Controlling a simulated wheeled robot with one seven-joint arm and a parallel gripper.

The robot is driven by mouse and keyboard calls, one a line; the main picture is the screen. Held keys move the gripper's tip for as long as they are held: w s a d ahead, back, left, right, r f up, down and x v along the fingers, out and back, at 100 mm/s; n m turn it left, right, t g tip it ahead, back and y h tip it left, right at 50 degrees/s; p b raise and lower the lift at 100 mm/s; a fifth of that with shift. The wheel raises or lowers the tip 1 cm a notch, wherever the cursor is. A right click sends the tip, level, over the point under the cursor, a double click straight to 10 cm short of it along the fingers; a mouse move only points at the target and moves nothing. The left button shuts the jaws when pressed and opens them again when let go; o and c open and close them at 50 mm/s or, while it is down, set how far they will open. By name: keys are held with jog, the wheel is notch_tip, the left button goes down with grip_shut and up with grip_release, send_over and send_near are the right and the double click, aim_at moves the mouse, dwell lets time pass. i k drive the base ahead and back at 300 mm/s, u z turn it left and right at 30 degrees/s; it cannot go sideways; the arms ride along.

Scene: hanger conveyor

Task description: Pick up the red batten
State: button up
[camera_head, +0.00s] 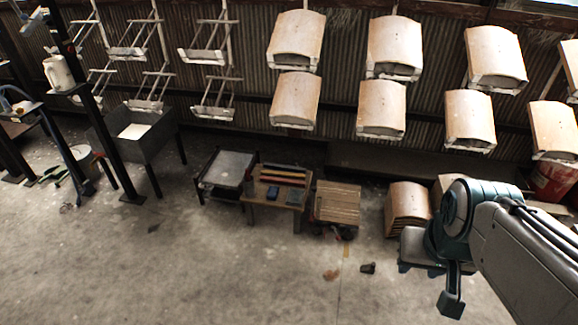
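Several long battens of different colours lie side by side on a small wooden table (258,196) near the back wall. A red batten (282,175) appears to be among them, small and partly in shadow in the head view. My gripper (450,303) hangs at the lower right, well to the right of the table and apart from the battens. Its fingers are small and seen from behind, so I cannot tell whether they are open or shut. Nothing is visible held in it.
A blue object (272,192) lies on the table's front. A dark-framed metal-topped stand (228,168) is to its left, a slatted wooden stack (337,203) to its right. Curved panels (407,204) stand further right. Others hang above (381,108). The floor in front is mostly clear.

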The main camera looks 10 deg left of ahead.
aim_at(276, 181)
jog(key=u, duration=0.55)
jog(key=i, duration=0.5)
jog(key=u, duration=0.5)
jog(key=i, duration=1.5)
jog(key=z, duration=0.55)
